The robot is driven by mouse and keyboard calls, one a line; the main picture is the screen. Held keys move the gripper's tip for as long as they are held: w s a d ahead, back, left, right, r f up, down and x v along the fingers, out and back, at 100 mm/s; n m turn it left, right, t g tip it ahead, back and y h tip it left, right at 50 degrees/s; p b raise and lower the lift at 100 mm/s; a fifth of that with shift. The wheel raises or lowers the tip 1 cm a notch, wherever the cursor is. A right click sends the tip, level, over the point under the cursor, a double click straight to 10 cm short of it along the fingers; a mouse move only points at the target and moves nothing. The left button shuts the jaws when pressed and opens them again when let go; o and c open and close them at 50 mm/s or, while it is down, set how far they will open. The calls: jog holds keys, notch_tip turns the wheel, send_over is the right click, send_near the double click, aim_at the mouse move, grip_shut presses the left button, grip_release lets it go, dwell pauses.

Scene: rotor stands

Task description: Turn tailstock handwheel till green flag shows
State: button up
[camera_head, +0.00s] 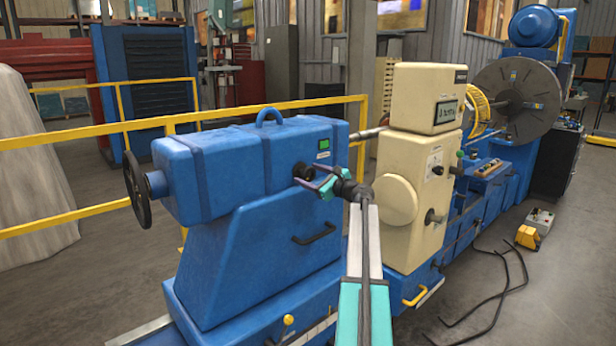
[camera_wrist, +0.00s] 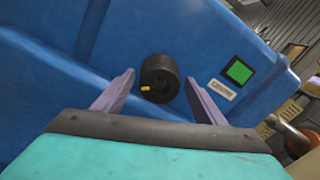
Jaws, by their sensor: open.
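The blue tailstock (camera_head: 235,165) stands at the left end of the machine. A large dark handwheel (camera_head: 136,190) is on its left end, far from my gripper. A green flag (camera_head: 323,144) fills a small square window on the tailstock's front side; it also shows in the wrist view (camera_wrist: 239,71). A label (camera_wrist: 222,89) sits just below it. A black round knob (camera_wrist: 159,77) with a yellow mark faces the wrist camera. My gripper (camera_head: 311,178) is open at this knob, one finger on each side. Whether the fingers touch it I cannot tell.
A cream control housing (camera_head: 418,160) stands close right of my arm. A dark handle (camera_head: 314,234) sticks out below on the tailstock body. Yellow railing (camera_head: 62,222) runs behind the tailstock. Black cables (camera_head: 493,295) and a yellow pedal (camera_head: 528,237) lie on the floor at right.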

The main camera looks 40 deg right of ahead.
jog(key=s+b, duration=0.3)
jog(key=s, duration=1)
jog(key=shift+s+a, duration=0.15)
jog(key=shift+a, duration=0.3)
